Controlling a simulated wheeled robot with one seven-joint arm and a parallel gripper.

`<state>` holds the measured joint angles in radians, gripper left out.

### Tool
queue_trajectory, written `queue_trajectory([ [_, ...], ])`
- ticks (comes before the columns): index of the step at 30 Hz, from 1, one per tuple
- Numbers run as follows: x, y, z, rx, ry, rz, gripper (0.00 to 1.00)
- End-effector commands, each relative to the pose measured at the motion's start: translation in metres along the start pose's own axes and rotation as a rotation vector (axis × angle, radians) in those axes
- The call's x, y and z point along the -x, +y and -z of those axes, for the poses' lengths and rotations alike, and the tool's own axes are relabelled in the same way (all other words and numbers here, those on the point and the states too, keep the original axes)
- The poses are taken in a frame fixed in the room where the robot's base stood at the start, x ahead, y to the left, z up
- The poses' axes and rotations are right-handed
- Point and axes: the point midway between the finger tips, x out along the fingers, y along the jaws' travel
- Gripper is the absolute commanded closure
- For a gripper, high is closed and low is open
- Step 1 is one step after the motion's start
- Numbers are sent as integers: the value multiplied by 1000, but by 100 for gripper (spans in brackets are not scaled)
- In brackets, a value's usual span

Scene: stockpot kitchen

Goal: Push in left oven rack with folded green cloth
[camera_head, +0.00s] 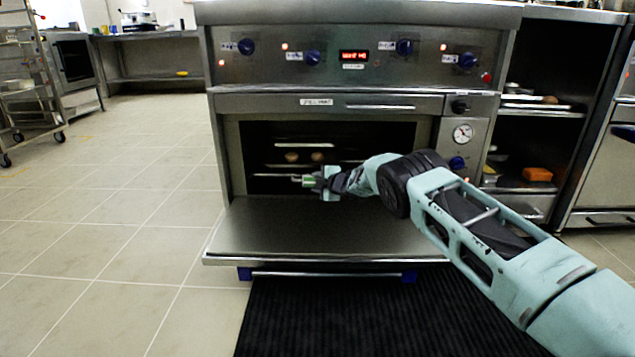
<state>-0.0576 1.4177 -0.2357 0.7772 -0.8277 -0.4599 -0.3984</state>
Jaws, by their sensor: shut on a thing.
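The oven (228,160) stands ahead with its door (300,230) folded down flat. Inside the dark cavity are oven racks (270,177), and two small round brown items (304,157) sit on or above one of them. My gripper (309,181) is at the front of the cavity, above the open door, and is shut on a small green thing that looks like the folded green cloth (308,181). The cloth is close to the front edge of a rack; I cannot tell whether they touch. My wrist hides the right part of the racks.
A dark ribbed mat (350,315) lies on the floor before the oven. Open shelves with an orange item (537,174) stand at right. A wheeled rack (30,90) stands at far left. The tiled floor at left is clear.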

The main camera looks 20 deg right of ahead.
Motion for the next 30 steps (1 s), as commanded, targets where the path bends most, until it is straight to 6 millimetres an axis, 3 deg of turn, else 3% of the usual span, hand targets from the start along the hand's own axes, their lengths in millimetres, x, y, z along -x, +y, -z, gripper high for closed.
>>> queue_trajectory([
  [30,6,2,5,1,2,-2,90],
])
